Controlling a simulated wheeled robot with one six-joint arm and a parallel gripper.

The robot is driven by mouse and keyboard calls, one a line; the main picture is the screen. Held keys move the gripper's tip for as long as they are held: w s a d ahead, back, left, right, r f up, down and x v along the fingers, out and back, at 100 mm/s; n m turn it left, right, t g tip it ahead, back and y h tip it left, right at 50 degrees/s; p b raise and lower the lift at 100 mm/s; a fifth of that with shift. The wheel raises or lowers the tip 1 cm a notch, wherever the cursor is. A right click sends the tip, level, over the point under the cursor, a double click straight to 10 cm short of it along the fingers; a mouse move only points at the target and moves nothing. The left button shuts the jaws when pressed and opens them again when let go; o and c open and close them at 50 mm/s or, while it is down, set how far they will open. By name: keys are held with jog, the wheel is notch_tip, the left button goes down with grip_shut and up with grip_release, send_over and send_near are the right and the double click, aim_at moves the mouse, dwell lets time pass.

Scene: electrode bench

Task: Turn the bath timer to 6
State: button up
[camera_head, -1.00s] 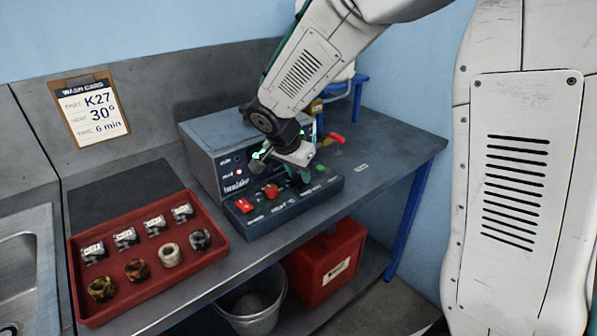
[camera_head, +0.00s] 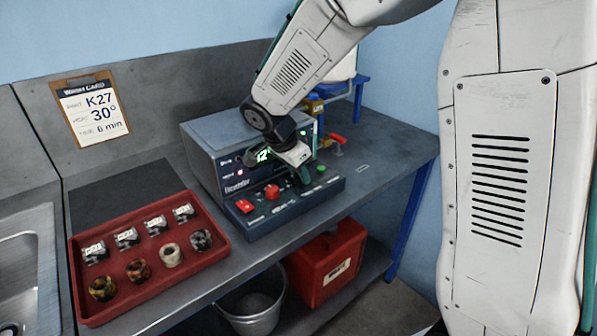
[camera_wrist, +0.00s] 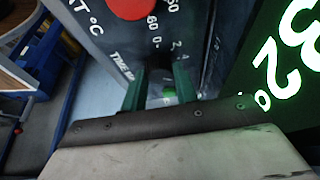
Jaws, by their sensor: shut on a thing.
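The bath control box (camera_head: 218,160) stands on the bench with a dark sloping front panel (camera_head: 262,222). My gripper (camera_head: 304,180) reaches down onto the right part of that panel. In the wrist view my gripper (camera_wrist: 160,90) has its green fingers on either side of the dark timer knob (camera_wrist: 160,66), shut on it. Scale marks 0, 2 and 4 and part of the word TIME show beside it. The knob's pointer is not readable, and the fingers hide the knob in the head view. A lit green display (camera_wrist: 285,60) shows digits with a degree sign.
A red heat knob (camera_head: 271,191), a red switch (camera_head: 244,206) and a green button (camera_head: 320,169) share the panel. A red tray (camera_head: 205,258) with several parts lies left. The wash card (camera_head: 92,108) reads K27, 30°, 6 min.

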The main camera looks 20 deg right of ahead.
aim_at(289, 188)
jog(key=o, duration=0.9)
jog(key=shift+o, duration=0.2)
jog(key=shift+r, duration=0.1)
jog(key=w+v, duration=0.1)
jog(key=v, duration=0.6)
jog(key=shift+s+r, duration=0.25)
jog(key=shift+s, duration=0.3)
jog(key=shift+a, duration=0.15)
